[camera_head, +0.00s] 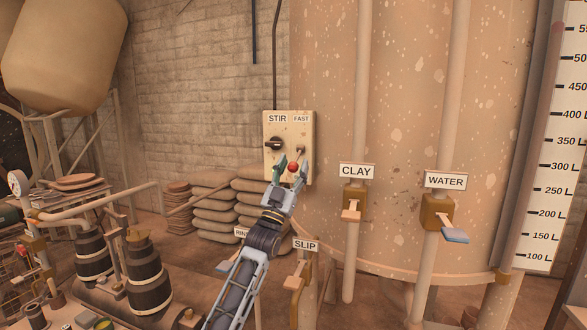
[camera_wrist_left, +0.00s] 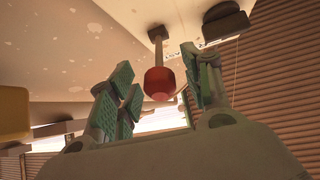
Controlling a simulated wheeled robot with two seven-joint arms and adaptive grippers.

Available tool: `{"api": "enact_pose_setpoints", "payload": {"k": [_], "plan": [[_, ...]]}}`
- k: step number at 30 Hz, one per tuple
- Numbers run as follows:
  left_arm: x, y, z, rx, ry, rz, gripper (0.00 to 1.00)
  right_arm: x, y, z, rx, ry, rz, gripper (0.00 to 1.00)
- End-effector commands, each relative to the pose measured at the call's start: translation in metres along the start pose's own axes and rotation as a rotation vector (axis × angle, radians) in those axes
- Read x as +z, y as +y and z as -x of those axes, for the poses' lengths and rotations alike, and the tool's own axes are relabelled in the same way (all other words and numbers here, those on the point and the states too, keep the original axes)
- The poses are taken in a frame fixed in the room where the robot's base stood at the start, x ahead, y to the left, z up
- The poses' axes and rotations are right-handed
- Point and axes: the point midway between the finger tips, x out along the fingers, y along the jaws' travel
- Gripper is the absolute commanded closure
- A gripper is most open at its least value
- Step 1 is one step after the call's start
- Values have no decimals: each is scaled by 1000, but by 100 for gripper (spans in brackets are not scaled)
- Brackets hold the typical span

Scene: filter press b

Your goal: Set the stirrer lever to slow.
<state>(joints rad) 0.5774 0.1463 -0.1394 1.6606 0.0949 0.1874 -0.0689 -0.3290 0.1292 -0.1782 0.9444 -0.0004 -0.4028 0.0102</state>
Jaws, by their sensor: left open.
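A cream control box (camera_head: 308,128) labelled STIR hangs on the wall beside the big tank. A black knob (camera_head: 273,144) is on its left side. On its right side, below the word FAST, a thin stirrer lever (camera_head: 300,152) ends in a red ball (camera_head: 293,167) and points down. My left gripper (camera_head: 291,169) is open, with its fingers on either side of the ball. In the left wrist view the red ball (camera_wrist_left: 160,83) shows between the green finger pads (camera_wrist_left: 154,92); contact cannot be told. Any marking lower on the box is hidden by the gripper. My right gripper is out of view.
Labelled valves CLAY (camera_head: 352,202), WATER (camera_head: 437,213) and SLIP (camera_head: 297,278) stand on pipes to the right and below. Stacked sacks (camera_head: 213,205) lie behind my left arm, with barrels (camera_head: 147,275) at lower left. The speckled tank (camera_head: 400,110) is close on the right.

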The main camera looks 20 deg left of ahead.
Motion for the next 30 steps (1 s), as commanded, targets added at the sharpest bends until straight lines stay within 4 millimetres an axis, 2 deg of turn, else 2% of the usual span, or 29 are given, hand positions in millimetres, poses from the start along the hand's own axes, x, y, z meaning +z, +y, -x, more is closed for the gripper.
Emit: {"api": "enact_pose_setpoints", "payload": {"k": [30], "plan": [[1, 1, 87, 1, -4, 1, 50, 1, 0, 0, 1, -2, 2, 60]]}}
